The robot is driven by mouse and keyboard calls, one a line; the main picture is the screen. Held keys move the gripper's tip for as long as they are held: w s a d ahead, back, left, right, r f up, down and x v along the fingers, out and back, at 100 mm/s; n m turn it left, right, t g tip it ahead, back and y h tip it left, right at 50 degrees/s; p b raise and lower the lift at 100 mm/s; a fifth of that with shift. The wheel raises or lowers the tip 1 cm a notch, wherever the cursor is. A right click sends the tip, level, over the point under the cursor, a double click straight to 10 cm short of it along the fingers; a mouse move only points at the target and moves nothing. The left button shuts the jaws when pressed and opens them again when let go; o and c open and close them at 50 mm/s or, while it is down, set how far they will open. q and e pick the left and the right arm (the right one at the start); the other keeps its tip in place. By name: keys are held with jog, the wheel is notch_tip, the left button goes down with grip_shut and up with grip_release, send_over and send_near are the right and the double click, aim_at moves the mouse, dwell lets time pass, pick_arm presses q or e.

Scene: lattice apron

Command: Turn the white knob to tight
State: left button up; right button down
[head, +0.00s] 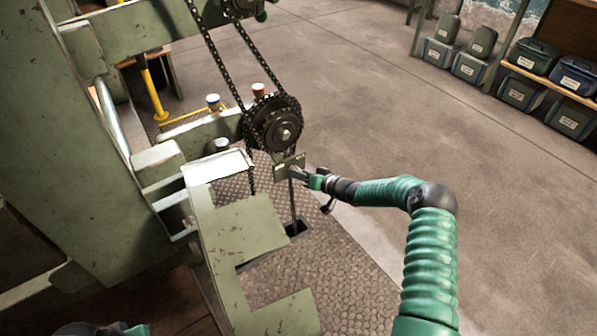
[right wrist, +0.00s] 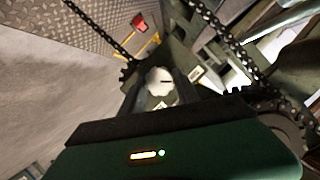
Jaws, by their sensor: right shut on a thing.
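The white knob (right wrist: 159,80) shows in the right wrist view between my two dark fingers, with a dark mark on its face. My right gripper (head: 294,172) is shut on it, beside a small green plate (head: 289,161) below the chain sprocket (head: 272,122). In the head view I cannot make out the knob, as the gripper and plate cover that spot. A dark and green piece at the bottom left edge of the head view looks like part of my left arm (head: 136,330); its fingers cannot be made out.
Chains run up from the sprocket.

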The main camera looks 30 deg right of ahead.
jog(key=shift+w+d+m+y+b, duration=0.1)
jog(key=shift+d+m+y+b, duration=0.1)
jog(key=shift+m+y, duration=0.25)
jog(key=shift+d+m+y+b, duration=0.1)
jog(key=shift+m+y+b, duration=0.15)
jog(key=shift+m, duration=0.4)
jog(key=shift+s+a+f+m+t+h+b, duration=0.1)
jog(key=shift+f+m+t+h+b, duration=0.2)
jog(key=shift+m+t+b, duration=2.65)
jog(key=shift+s+a+f+m+g+h+b, duration=0.15)
jog(key=shift+f+m+b, duration=0.25)
jog(key=shift+m, duration=5.25)
jog(key=shift+w+d+f+m+t+h+b, duration=0.2)
jog(key=shift+m+t+b, duration=1.4)
jog(key=shift+m, duration=2.7)
jog(key=shift+s+a+f+m+h, duration=0.15)
jog(key=shift+a+m+h, duration=0.1)
jog(key=shift+m, duration=0.05)
jog(key=c, duration=0.9)
grip_release()
jog(key=shift+d, duration=0.1)
jog(key=shift+c, duration=0.2)
jog(key=shift+o, duration=0.2)
